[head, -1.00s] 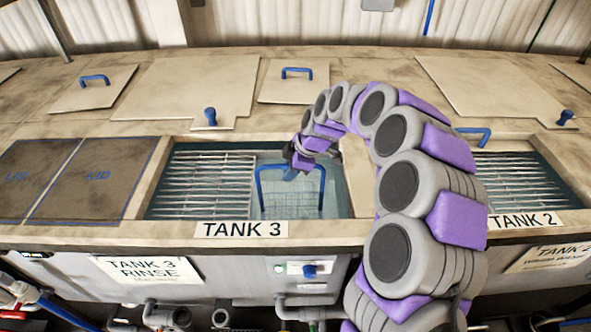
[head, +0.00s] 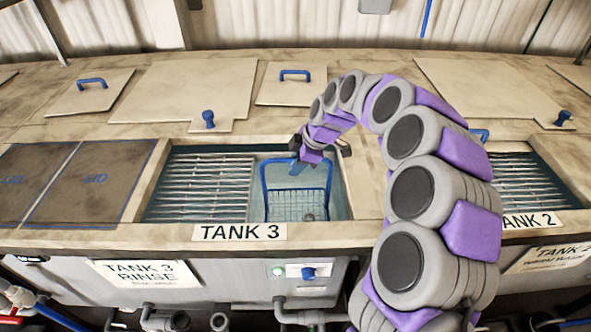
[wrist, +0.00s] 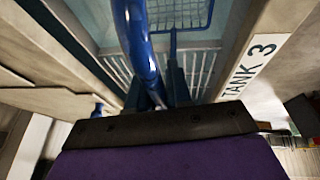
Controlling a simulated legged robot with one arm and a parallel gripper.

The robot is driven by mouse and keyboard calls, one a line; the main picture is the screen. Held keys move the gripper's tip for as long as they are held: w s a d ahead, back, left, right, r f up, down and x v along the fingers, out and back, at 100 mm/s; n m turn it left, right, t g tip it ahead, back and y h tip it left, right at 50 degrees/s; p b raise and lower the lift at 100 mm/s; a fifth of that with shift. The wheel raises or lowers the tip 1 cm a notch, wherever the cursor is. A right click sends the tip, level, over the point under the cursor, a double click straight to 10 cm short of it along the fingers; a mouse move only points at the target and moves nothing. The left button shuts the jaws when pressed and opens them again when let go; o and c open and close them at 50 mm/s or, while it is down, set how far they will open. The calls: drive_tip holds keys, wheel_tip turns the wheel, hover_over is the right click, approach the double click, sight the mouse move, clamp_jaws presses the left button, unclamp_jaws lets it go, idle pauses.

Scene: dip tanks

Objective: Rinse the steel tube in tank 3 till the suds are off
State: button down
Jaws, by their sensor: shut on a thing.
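The blue-handled wire basket (head: 290,212) is in the right part of the open tank 3 (head: 349,205). My gripper (head: 298,168) is over the tank at the top of the basket's blue handle (head: 264,185). In the wrist view, my gripper (wrist: 155,95) is shut on the handle (wrist: 137,30), with the basket's mesh (wrist: 185,14) beyond it. A small grey shape shows low in the basket, but I cannot tell whether it is the steel tube. I cannot make out any suds.
A slatted grey rack (head: 207,188) fills the left part of tank 3. A dark lid (head: 90,185) lies to the left. Tank 2 (head: 525,185) stands open on the right, partly behind my arm. Loose covers (head: 190,85) with blue handles lie behind.

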wheel_tip(320, 180, up, 19)
drive_tip(key=p, duration=0.6)
drive_tip(key=shift+a+r, duration=0.1)
idle(0.6)
